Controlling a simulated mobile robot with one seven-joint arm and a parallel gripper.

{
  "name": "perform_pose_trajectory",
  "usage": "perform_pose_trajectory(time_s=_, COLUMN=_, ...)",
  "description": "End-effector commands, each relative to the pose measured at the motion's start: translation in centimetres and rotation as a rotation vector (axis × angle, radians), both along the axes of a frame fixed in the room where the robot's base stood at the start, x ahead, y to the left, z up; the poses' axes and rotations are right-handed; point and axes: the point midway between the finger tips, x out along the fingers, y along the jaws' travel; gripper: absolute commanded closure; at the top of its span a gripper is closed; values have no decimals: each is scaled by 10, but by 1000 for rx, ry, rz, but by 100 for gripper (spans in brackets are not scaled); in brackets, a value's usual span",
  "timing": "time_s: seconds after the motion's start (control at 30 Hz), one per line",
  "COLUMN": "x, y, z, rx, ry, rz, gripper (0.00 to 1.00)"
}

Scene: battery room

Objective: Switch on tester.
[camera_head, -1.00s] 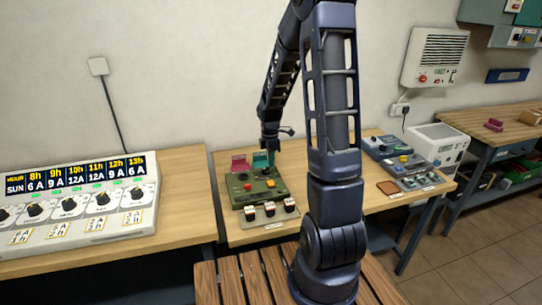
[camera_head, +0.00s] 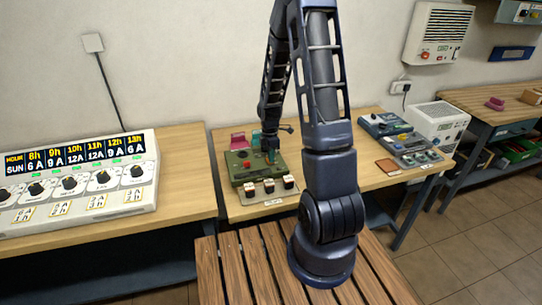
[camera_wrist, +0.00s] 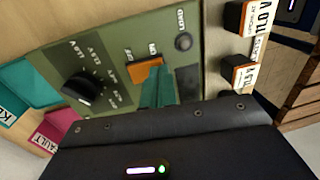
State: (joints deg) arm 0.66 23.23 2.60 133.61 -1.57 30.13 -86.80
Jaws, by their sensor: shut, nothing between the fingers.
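The tester is a green box (camera_head: 252,181) on the wooden bench in the head view. In the wrist view its green panel (camera_wrist: 112,58) carries a black knob (camera_wrist: 82,88), an orange rocker switch (camera_wrist: 139,75) with small lettering above it, and a dark round button marked LOAD (camera_wrist: 183,41). My gripper (camera_wrist: 157,90) is shut and empty, its teal fingers over the right part of the orange switch and hiding some of it. Whether they touch it I cannot tell. In the head view my gripper (camera_head: 271,157) is low over the tester's right side.
Black-and-white blocks (camera_head: 269,186) stand in front of the tester. A pink bin (camera_head: 237,139) is behind it. A multi-dial charger (camera_head: 80,186) is at left; blue and grey devices (camera_head: 413,151) are at right. A slatted wooden surface (camera_head: 235,262) is in front.

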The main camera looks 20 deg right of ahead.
Motion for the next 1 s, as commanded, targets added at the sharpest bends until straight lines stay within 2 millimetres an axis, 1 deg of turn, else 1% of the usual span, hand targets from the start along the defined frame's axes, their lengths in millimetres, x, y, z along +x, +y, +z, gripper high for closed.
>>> perform_pose_trajectory(time_s=0.23, x=-2, y=0, z=-4, rx=0, ry=2, rz=-1, gripper=100)
perform_pose_trajectory(time_s=0.47, x=-2, y=0, z=-4, rx=0, ry=1, rz=0, gripper=100)
perform_pose_trajectory(time_s=1.0, x=14, y=0, z=2, rx=0, ry=0, rz=-1, gripper=100)
